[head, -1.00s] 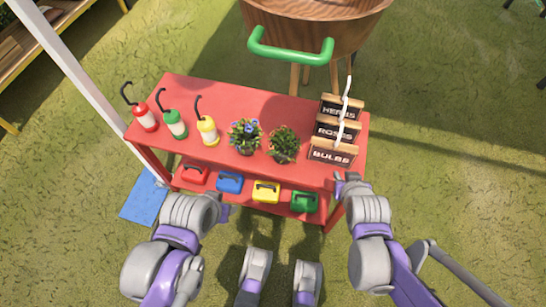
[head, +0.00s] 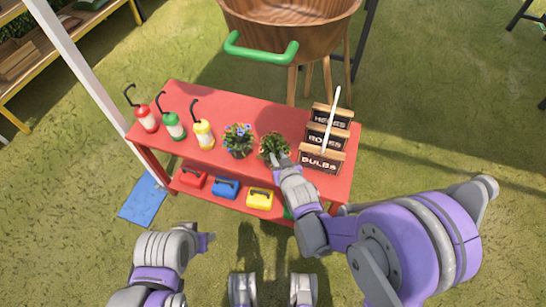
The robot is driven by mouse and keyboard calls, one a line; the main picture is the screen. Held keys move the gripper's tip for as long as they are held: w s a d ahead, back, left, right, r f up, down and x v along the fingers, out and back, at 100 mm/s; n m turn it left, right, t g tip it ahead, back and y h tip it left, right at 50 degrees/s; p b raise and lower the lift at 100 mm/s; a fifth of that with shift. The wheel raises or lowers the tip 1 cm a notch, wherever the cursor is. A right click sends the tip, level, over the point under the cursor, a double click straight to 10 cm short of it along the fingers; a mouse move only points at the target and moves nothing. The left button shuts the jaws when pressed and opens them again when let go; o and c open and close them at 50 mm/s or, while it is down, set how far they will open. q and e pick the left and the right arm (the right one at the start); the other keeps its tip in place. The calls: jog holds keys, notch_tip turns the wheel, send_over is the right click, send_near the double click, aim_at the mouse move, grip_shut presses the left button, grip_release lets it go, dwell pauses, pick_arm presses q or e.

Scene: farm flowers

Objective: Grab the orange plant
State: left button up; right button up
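Two small potted plants stand on the red table (head: 240,104). One is a blue-flowered plant (head: 239,138). To its right is a dark green plant (head: 272,146) with faint brownish-orange tints; no clear orange bloom shows. My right gripper (head: 281,160) is at the front of this green plant and covers its pot and lower leaves. Its fingers are too small and hidden to tell whether they are open or shut, or whether they touch the plant. My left gripper (head: 205,243) hangs low in front of the table, away from the plants; its fingers are unclear.
Red (head: 146,119), green (head: 173,126) and yellow (head: 202,134) bottles stand left of the plants. Wooden signs (head: 322,160) stand close on the right. Coloured boxes (head: 226,187) sit on the lower shelf. A wooden tub (head: 300,25) with a green handle (head: 262,53) is behind.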

aim_at(274, 150)
jog(key=b+x, duration=0.1)
jog(key=x, duration=0.4)
jog(key=shift+w+f, duration=0.1)
jog(key=shift+w, duration=0.3)
grip_shut()
dwell(1.1)
